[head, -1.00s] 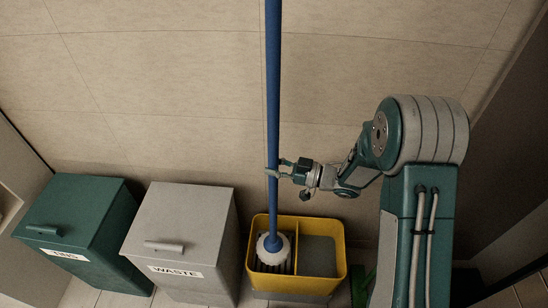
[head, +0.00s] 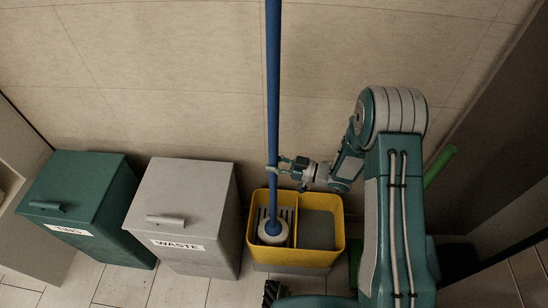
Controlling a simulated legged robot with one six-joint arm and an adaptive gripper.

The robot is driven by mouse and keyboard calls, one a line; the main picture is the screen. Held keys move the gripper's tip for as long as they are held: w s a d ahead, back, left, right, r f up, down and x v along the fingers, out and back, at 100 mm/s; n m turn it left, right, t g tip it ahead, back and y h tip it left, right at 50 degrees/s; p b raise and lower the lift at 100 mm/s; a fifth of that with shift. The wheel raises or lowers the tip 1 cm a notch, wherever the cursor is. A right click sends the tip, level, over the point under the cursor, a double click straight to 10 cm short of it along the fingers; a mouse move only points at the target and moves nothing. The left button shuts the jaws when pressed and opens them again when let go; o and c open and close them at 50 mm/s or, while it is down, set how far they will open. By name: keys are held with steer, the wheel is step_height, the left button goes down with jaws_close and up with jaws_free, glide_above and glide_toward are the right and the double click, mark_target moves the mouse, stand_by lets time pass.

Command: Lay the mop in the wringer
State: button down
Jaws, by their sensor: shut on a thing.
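The mop has a long blue handle (head: 273,95) that stands nearly upright and runs out of the top of the head view. Its round whitish head (head: 273,232) rests at the slatted wringer (head: 288,214) in the left part of the yellow bucket (head: 339,258). My gripper (head: 274,165) is shut on the blue handle, above the bucket. The mop head hides part of the slats. The right part of the bucket is a grey compartment.
A grey bin (head: 186,200) marked WASTE stands just left of the bucket, and a green bin (head: 88,193) stands further left. A wall is close behind. A green pole (head: 440,165) shows at the right, behind my arm. Tiled floor is free in front of the bins.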

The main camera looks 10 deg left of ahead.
steer(key=shift+f, duration=0.1)
steer(key=shift+c, duration=1.5)
jaws_free()
steer(key=o, duration=0.3)
steer(key=s+d, duration=0.1)
steer(key=d, duration=1.1)
steer(key=shift+s, duration=0.25)
steer(key=shift+a, duration=0.1)
